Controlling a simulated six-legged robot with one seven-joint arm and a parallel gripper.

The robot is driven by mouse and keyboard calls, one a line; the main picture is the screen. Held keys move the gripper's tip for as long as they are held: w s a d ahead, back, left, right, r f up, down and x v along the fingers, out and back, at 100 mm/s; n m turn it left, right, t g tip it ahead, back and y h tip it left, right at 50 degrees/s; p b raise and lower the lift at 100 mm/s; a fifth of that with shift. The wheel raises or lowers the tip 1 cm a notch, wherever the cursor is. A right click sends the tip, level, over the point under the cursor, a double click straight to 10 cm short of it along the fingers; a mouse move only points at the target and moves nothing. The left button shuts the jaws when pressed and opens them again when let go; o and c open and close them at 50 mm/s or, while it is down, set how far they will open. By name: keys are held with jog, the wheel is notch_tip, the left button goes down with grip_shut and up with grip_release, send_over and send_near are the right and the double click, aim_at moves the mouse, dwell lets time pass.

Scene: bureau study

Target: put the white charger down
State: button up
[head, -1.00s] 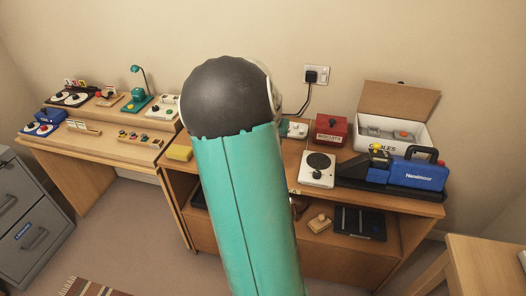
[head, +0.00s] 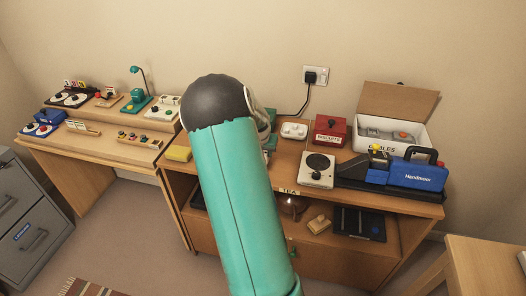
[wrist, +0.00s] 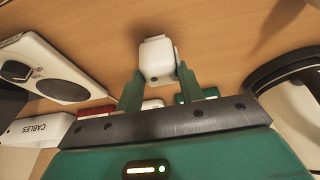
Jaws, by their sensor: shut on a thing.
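In the wrist view the white charger (wrist: 157,60) is a small rounded white block. It sits between the two green fingers of my gripper (wrist: 158,82), which are shut on it. Wood surface shows behind the charger; I cannot tell whether the charger touches it. In the head view my teal arm hides most of the gripper and the charger.
The wooden sideboard (head: 330,197) bears a white-and-black device (head: 317,170), a small white double-topped item (head: 293,130), a red biscuit tin (head: 332,130), a cables box (head: 393,132) and a blue Handimoor case (head: 418,174). A black plug (head: 310,77) trails a cord. A yellow block (head: 178,153) lies left.

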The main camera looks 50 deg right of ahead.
jog(key=shift+f, duration=0.15)
jog(key=o, duration=1)
jog(key=v, duration=1.2)
jog(key=a+r+n+t+y, duration=0.1)
jog(key=a+r+n+y, duration=0.3)
jog(key=a, duration=0.8)
jog(key=a+r+n+t+h, duration=0.15)
jog(key=a+r, duration=0.35)
jog(key=a, duration=0.8)
jog(key=s+a+r+n+y, duration=0.1)
jog(key=s+a+n, duration=0.3)
jog(key=a, duration=0.5)
jog(key=s+a+r+n+t, duration=0.1)
jog(key=s+a+n, duration=0.3)
jog(key=s+a, duration=0.4)
jog(key=shift+a+r+y, duration=0.35)
jog(key=shift+a+r, duration=0.35)
jog(key=shift+a, duration=0.1)
